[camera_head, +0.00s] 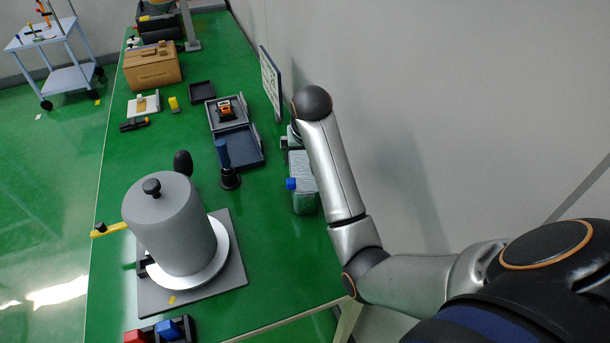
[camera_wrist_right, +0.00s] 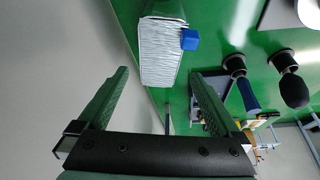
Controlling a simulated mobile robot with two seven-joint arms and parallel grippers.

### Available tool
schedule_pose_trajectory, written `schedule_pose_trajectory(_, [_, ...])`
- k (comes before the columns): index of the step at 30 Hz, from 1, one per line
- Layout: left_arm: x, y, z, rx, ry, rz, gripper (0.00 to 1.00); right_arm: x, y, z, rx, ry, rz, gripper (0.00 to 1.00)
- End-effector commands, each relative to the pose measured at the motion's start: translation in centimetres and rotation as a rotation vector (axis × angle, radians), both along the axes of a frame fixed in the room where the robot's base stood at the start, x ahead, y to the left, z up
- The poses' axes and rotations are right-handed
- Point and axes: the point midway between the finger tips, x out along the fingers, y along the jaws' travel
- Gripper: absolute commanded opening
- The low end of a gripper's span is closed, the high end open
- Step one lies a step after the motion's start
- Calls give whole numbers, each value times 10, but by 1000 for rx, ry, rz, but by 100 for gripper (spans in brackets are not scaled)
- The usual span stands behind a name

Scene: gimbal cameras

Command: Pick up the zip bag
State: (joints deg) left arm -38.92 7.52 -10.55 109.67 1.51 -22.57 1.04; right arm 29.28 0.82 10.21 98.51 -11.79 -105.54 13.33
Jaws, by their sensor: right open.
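My left gripper is not in view.
A large grey cylinder (camera_head: 170,225) stands on a grey plate at the near left. An upright panel (camera_head: 271,82) stands near the wall.

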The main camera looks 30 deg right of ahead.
Motion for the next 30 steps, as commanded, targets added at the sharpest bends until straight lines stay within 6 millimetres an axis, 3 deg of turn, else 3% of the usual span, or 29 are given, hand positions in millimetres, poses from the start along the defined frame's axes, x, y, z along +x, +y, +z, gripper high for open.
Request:
schedule_pose_trajectory(9, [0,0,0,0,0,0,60,17,-10,-52,1,6,-1,100])
schedule_pose_trajectory(30, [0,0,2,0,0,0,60,40,-22,-112,1,3,0,100])
